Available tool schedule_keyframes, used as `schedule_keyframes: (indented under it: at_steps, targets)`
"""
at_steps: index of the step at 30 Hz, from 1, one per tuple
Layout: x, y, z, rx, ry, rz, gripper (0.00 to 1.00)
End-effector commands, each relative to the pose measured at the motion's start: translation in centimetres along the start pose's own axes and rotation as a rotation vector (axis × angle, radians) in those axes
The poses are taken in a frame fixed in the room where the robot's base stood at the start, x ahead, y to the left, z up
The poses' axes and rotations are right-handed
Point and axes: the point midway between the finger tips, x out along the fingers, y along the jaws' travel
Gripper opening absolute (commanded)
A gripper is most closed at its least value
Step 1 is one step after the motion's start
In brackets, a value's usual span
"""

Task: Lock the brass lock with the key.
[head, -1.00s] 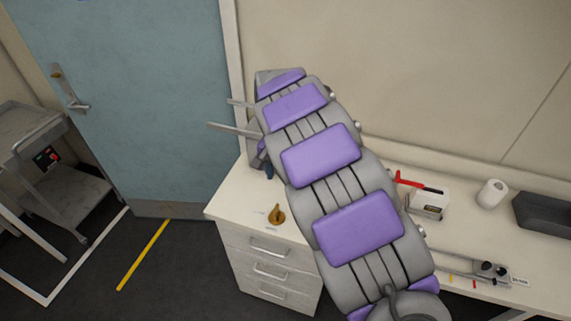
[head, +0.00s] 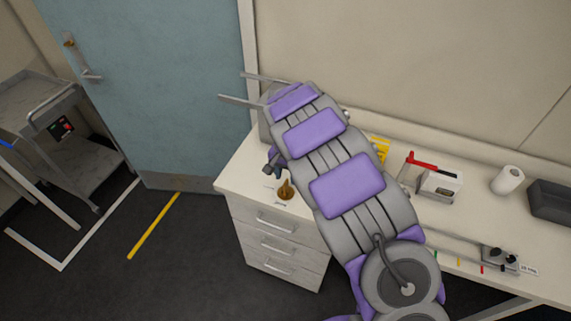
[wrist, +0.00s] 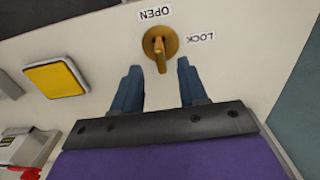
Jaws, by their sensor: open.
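The brass lock (head: 286,189) sits on the white counter top, near its left end, in the head view. In the wrist view the round brass lock (wrist: 153,37) shows with the key (wrist: 160,58) standing in it, its grip pointing down in the picture. An upside-down OPEN label is above the lock, and a tilted LOCK label is to its right. My gripper (wrist: 159,67) is open, its two blue fingers on either side of the key's lower end. No contact shows. In the head view my gripper (head: 272,165) is just above and left of the lock.
A yellow square block (wrist: 57,78) lies left of the fingers in the wrist view. The counter also carries a red-handled tool on a white box (head: 436,185), a white roll (head: 507,179) and a dark bin (head: 551,202). Drawers (head: 275,235) are below. A cart (head: 62,125) stands left.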

Motion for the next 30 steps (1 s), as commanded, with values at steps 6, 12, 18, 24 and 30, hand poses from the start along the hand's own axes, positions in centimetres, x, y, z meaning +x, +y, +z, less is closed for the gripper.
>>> schedule_keyframes:
  at_steps: [6, 12, 18, 24, 30]
  targets:
    - [3.3, -0.1, 0.1, -0.001, -0.001, 0.003, 0.43]
    - [4.6, -0.1, 0.0, -0.001, 0.001, 0.001, 0.43]
    - [4.8, 0.0, 0.0, -0.001, 0.001, 0.0, 0.43]
    - [4.8, 0.0, 0.0, -0.001, 0.001, 0.0, 0.35]
    - [4.8, 0.0, 0.0, -0.001, 0.001, 0.0, 0.16]
